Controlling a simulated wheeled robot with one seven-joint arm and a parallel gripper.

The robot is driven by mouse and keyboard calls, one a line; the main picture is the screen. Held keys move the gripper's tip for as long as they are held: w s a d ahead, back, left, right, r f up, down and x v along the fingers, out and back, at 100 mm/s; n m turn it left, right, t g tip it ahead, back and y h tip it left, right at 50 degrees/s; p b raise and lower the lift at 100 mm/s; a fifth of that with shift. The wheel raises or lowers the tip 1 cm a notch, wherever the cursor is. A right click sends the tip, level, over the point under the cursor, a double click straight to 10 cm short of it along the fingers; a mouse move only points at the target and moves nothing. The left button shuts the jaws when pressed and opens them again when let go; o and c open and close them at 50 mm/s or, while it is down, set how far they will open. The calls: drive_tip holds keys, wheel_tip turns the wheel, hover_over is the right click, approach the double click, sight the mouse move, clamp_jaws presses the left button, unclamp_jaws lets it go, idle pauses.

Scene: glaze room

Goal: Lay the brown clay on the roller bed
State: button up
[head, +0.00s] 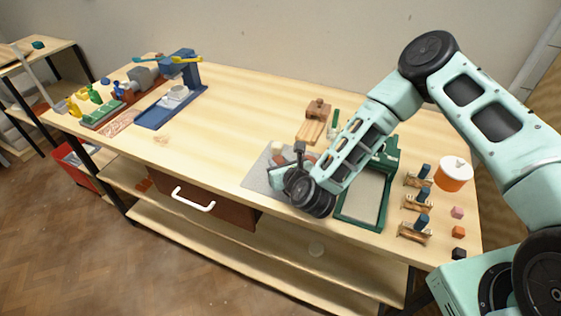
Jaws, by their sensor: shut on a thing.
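My gripper (292,180) is low over a grey board (256,177) at the front middle of the table. It is shut, seemingly on the brown clay (310,157), a small reddish-brown lump showing just behind it. My wrist and fingers hide much of that spot, so the contact and any gap to the board cannot be seen. The roller bed (361,200) is a pale flat bed in a green frame, just right of my gripper. My forearm covers part of its left and far side, and its visible surface is bare.
A cream lump (278,148) lies on the grey board. A wooden tool with a brown block (318,108) is behind. Right of the bed stand several small wooden stands with blue tops (415,202), an orange-and-white pot (454,174) and small cubes (458,232). The table's middle left is mostly clear.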

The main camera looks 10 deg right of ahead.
drive_tip(key=shift+f, duration=0.15)
drive_tip(key=o, duration=1)
